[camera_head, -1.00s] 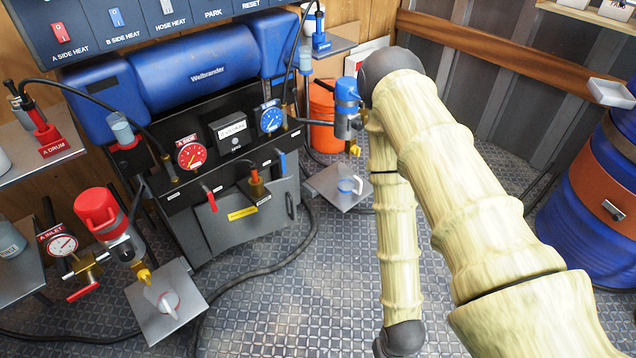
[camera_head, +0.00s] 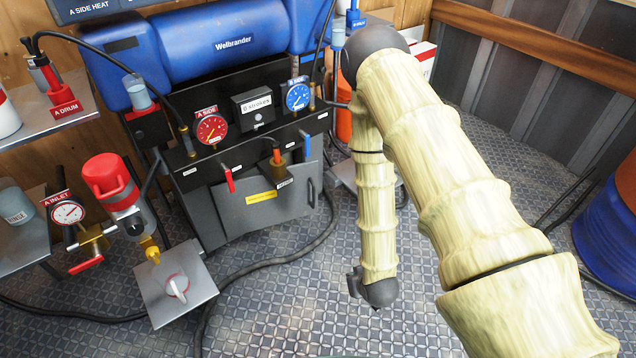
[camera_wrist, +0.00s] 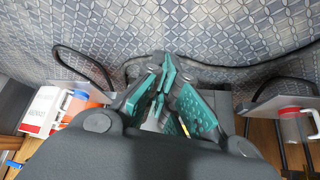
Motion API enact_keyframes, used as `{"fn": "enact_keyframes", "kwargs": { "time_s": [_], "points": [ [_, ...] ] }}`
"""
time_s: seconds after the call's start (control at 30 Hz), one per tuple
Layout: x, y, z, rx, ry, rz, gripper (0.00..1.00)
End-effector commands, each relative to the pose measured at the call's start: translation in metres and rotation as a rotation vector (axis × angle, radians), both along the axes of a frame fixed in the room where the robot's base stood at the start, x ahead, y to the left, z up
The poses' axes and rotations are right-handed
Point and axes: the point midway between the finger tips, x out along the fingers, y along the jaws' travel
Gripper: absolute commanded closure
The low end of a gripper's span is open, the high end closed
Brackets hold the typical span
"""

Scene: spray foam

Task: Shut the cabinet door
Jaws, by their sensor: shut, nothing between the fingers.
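The grey cabinet door (camera_head: 235,214) is on the lower front of the black machine, left of my arm in the head view. It has a yellow label and a dark handle (camera_head: 311,192) near its right edge. It looks set at an angle to the machine front, but I cannot tell how far open it is. My gripper (camera_wrist: 165,88) shows in the wrist view with its teal-padded fingers drawn together and empty.
A black hose (camera_head: 285,257) runs along the patterned floor. A blue drum (camera_head: 607,222) stands at right. The floor between the machine and my arm is mostly clear.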

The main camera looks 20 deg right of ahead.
Motion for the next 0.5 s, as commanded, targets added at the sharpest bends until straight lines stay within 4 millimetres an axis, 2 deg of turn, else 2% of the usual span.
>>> {"fn": "enact_keyframes", "kwargs": {
  "time_s": [0.03, 0.17, 0.3, 0.5],
  "points": [
    [0.028, -0.003, -0.016, 0.000, -0.075, 0.002, 1.00],
    [0.094, -0.010, -0.018, 0.001, -0.265, 0.013, 1.00],
    [0.158, -0.016, -0.011, 0.002, -0.469, 0.027, 1.00],
    [0.233, -0.026, 0.012, 0.005, -0.746, 0.047, 1.00]
  ]
}}
